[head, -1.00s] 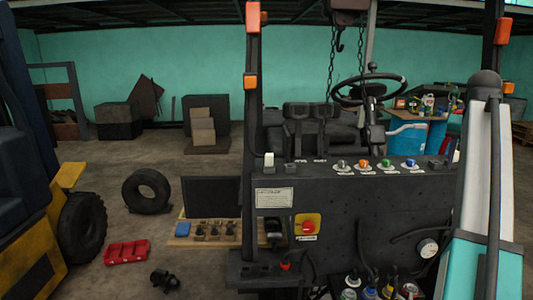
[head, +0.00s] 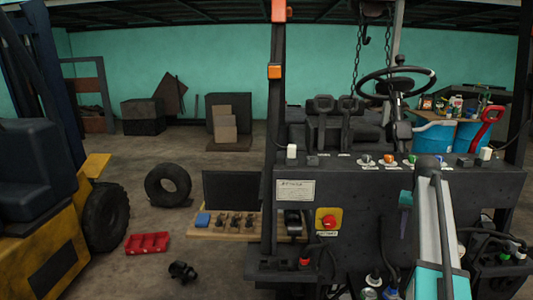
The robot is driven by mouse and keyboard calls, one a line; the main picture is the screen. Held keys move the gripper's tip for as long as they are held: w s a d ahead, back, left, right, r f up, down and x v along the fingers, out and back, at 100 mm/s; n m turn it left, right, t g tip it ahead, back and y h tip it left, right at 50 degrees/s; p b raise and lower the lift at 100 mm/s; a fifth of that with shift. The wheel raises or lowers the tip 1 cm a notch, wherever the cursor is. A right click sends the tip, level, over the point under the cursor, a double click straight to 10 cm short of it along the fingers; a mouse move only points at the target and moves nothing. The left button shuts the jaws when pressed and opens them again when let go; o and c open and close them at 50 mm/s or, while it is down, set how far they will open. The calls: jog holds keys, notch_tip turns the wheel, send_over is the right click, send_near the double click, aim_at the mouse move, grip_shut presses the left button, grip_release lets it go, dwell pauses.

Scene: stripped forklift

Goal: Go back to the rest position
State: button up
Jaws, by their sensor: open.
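The dark, stripped forklift (head: 300,225) fills the middle and right of the head view, with its steering wheel (head: 397,84), a row of coloured knobs on the panel top and a red stop button on a yellow plate (head: 328,221). My arm's white and teal link rises from the lower right, in front of the panel. A small teal piece with a dark tapered tip hangs to its left; I cannot tell what it is. I cannot make out my gripper or its fingertips, nor anything held.
A yellow forklift (head: 40,240) stands at the left. A loose tyre (head: 168,186), a red tray (head: 147,243) and a small black part (head: 183,271) lie on the floor. A wooden board (head: 207,234) with parts lies beside the dark forklift. Some floor between them is clear.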

jog(key=s+a+f, duration=0.1)
jog(key=a+f, duration=0.3)
jog(key=f, duration=0.3)
jog(key=a+f+n+g+b, duration=0.1)
jog(key=a+f, duration=0.3)
jog(key=f, duration=0.4)
jog(key=s+a+f+g+b, duration=0.1)
jog(key=a+f, duration=0.3)
jog(key=f, duration=0.3)
jog(key=shift+s+a+f+n+y, duration=0.15)
jog(key=shift+s+a+n+y, duration=0.05)
jog(key=shift+s+n+y, duration=0.2)
jog(key=s+a+f+n+g+b, duration=0.1)
jog(key=s+a+f, duration=0.35)
jog(key=f, duration=0.45)
jog(key=s+a+f+n+g+b, duration=0.1)
jog(key=s+a+f, duration=0.4)
jog(key=f, duration=0.4)
jog(key=s+a+f+n+b, duration=0.1)
jog(key=s+a+f, duration=0.3)
jog(key=s+f, duration=0.3)
jog(key=s+a+f+n+g+b, duration=0.1)
jog(key=s+a+f, duration=0.4)
jog(key=s, duration=0.8)
jog(key=s+a+f+n+g+b, duration=0.1)
jog(key=s+a+f, duration=0.3)
jog(key=s+f, duration=0.5)
jog(key=shift+s+a+b, duration=0.3)
jog(key=shift+s+b, duration=0.05)
jog(key=shift+s, duration=0.45)
